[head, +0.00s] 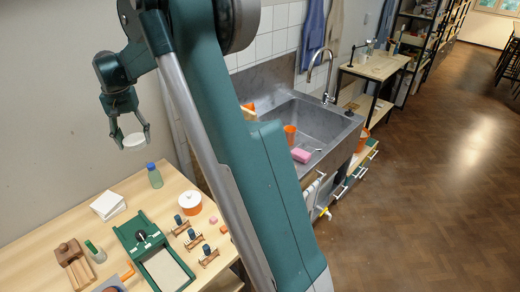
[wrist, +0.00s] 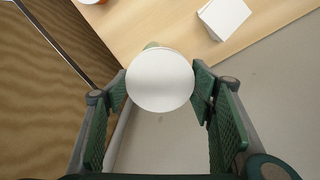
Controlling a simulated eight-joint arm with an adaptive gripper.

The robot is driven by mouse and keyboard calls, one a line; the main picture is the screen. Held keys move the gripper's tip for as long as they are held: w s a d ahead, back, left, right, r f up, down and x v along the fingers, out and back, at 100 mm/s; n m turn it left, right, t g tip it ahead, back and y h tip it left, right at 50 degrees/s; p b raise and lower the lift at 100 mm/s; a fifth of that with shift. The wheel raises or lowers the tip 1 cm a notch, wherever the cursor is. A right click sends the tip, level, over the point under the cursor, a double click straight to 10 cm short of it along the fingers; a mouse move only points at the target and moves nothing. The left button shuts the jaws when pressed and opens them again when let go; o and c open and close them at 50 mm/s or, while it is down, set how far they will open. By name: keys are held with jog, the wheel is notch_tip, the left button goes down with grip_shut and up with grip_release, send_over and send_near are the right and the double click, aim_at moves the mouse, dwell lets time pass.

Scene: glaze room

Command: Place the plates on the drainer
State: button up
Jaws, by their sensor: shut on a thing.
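My gripper (head: 132,134) is shut on a round white plate (wrist: 160,80), held up above the back left part of the table, against the wall. The plate (head: 134,141) shows below the fingertips in the head view, and its face fills the space between the fingers in the wrist view. I see no other plate clearly.
The steel sink (head: 325,120) holds an orange cup (head: 290,133) and pink sponge (head: 301,155).

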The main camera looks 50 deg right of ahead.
jog(key=w+d+r+m+p, duration=0.2)
jog(key=d+r+m, duration=0.1)
jog(key=d+r, duration=0.45)
jog(key=s+d+r+m, duration=0.1)
jog(key=s+d+r, duration=0.25)
jog(key=d, duration=0.55)
jog(key=s+d+r+m, duration=0.2)
jog(key=d+r, duration=0.2)
jog(key=d, duration=0.4)
jog(key=s+d+r+m, duration=0.1)
jog(key=s+d+r, duration=0.25)
jog(key=d, duration=0.55)
jog(key=s+d+f+n, duration=0.2)
jog(key=d+f+n, duration=0.2)
jog(key=d+f, duration=0.3)
jog(key=s+d+f+n, duration=0.3)
jog(key=d+f+n, duration=0.2)
jog(key=f, duration=0.9)
jog(key=s+d+f+n, duration=0.2)
jog(key=d+f+n, duration=0.2)
jog(key=d+f, duration=0.7)
jog(key=shift+s+f+n, duration=0.15)
jog(key=shift+s+n, duration=0.25)
jog(key=shift+d+f, duration=0.1)
jog(key=shift+f, duration=0.05)
jog(key=shift+f, duration=3)
